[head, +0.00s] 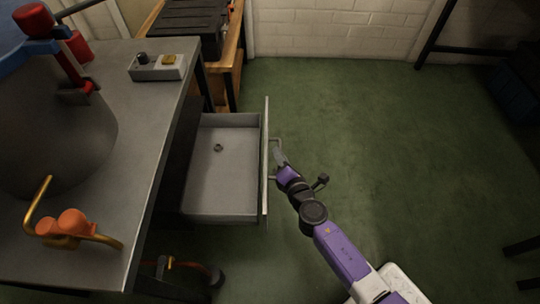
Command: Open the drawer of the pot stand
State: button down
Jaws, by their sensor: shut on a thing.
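The drawer (225,197) of the pot stand (153,104) stands pulled out to the right from under the metal top. Its inside shows, with a small round metal thing (218,148) lying in it. The drawer's front panel (266,190) is seen nearly edge-on. My gripper (276,153) is at the outer side of this panel, shut on the drawer handle (275,142). My fingers hide part of the handle.
A large grey pot (50,130) with red clamps stands on the top, beside a small control box (157,67) and an orange-handled brass fitting (67,226). A wooden bench (229,62) is at the back.

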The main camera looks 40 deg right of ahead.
jog(key=shift+s+d, duration=0.3)
jog(key=shift+f, duration=0.1)
jog(key=c, duration=1.7)
grip_release()
jog(key=shift+v, duration=3.9)
